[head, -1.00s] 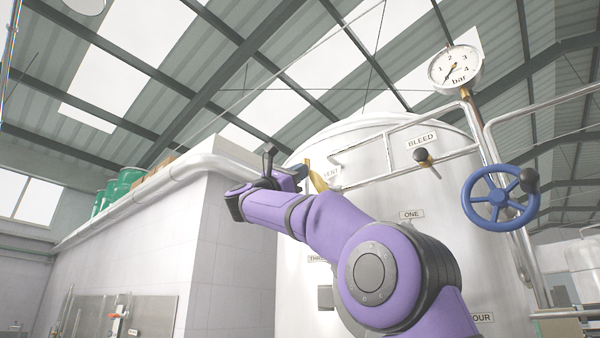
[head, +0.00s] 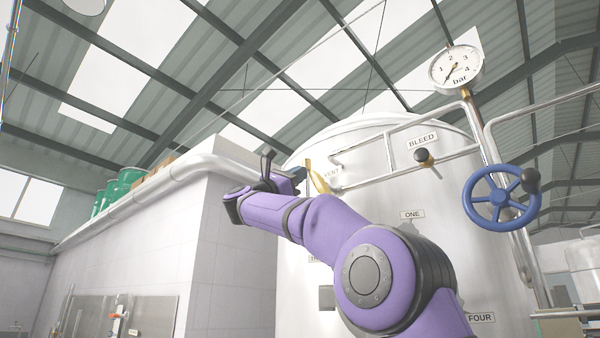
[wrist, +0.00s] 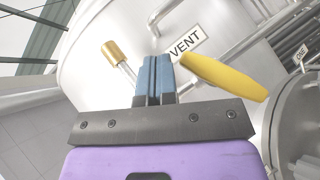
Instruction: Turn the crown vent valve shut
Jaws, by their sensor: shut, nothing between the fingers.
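The vent valve's yellow lever (head: 317,178) slants down to the right, beside the VENT label (head: 332,173) on the big pale tank. In the wrist view the yellow lever (wrist: 225,78) lies just right of the blue fingertips, running from the VENT label down to the right. My gripper (wrist: 154,68) is shut and empty, its two blue fingers together. In the head view my gripper (head: 300,173) is just left of the lever, partly hidden by my wrist. I cannot tell whether a finger touches the lever.
A brass-capped stem (wrist: 115,52) stands left of my fingers in the wrist view. Pipes, the BLEED valve (head: 424,157), a gauge (head: 456,69) and a blue handwheel (head: 498,197) are at the right. A tiled block (head: 235,240) stands left of the tank.

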